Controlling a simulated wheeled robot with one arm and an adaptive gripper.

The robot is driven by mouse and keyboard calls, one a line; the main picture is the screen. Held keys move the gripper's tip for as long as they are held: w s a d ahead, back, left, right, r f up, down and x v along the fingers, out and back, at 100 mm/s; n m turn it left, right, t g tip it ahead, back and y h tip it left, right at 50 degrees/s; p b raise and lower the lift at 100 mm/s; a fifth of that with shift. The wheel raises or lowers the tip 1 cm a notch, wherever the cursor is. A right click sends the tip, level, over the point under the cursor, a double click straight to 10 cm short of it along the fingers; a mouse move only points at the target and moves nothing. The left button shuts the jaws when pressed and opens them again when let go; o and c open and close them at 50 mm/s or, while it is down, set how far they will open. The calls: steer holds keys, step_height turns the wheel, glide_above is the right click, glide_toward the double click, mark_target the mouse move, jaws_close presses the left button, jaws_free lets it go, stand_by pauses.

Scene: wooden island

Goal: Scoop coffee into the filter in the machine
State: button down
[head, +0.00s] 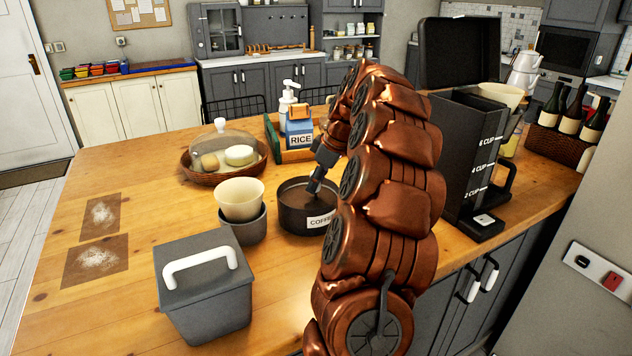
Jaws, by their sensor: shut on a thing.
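A dark round tin labelled COFFEE (296,217) stands open on the wooden island. My gripper (319,172) points down over it, shut on a slim dark handle, apparently the scoop (312,187), whose lower end is inside the tin. Whether the scoop holds coffee is hidden. The black coffee machine (462,150), marked with cup levels, stands to the right with its lid (460,52) raised. A cream filter (502,93) shows at the machine's top right, partly hidden. My copper-coloured arm covers the area between tin and machine.
A cream cone (240,192) sits in a grey cup (246,228) left of the tin. A grey lidded box (203,290) stands in front. Bottles (570,110) are at right. The island's left is mostly clear.

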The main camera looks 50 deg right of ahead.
steer(key=shift+r, duration=0.15)
step_height(320, 180, up, 13)
steer(key=p, duration=0.4)
stand_by(1.5)
stand_by(0.7)
